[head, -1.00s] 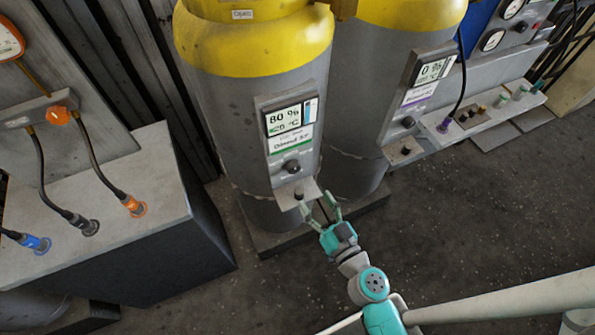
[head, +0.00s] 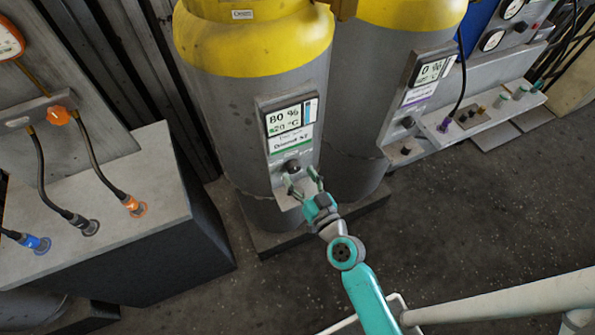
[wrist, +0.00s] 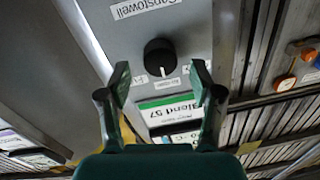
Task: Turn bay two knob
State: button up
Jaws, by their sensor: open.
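A black round knob (head: 291,166) sits on the grey panel (head: 292,115) of the left yellow-topped cylinder, below its display reading 80 %. In the wrist view the knob (wrist: 160,57) shows a white pointer line and small labels on both sides. My gripper (head: 302,177) is open and empty, just in front of the panel and slightly below the knob. In the wrist view its fingertips (wrist: 160,75) stand apart to either side of the knob, with no contact visible. No bay number is readable.
A second cylinder (head: 375,70) at the right has a panel with a 0 % display (head: 433,70) and its own black knob (head: 408,122). A grey cabinet (head: 110,215) with cables stands at the left. The floor (head: 450,220) at the right is open.

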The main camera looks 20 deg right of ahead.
jog(key=shift+w, duration=0.9)
jog(key=c, duration=1.1)
jog(key=shift+c, duration=0.2)
jog(key=shift+m, duration=0.3)
jog(key=m, duration=0.5)
jog(key=shift+m, duration=0.4)
jog(key=m, duration=0.5)
jog(key=shift+f+m+t+h, duration=0.15)
jog(key=shift+m+t+h, duration=0.15)
jog(key=shift+m, duration=0.1)
